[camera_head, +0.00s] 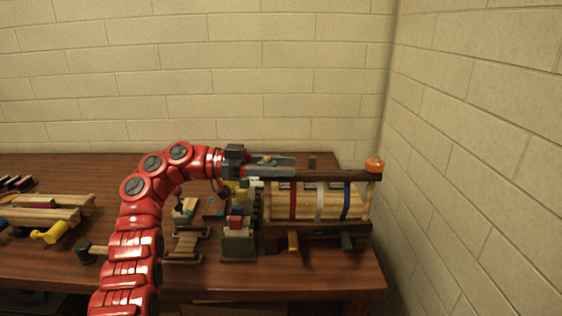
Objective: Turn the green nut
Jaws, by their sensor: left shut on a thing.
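My left gripper (276,162) reaches in from the left over the left end of a wooden frame (325,175). Its grey fingers are shut on a small green thing, which looks like the green nut (267,158). The fingers hide most of the nut and whatever it sits on. An orange knob (375,164) stands at the right end of the frame's top bar. My right gripper is not in view.
A block holder (238,245) and small wooden pieces (187,245) stand left of the frame. A mallet (88,253) and a yellow-handled tool (50,233) lie farther left. Brick walls close the back and right.

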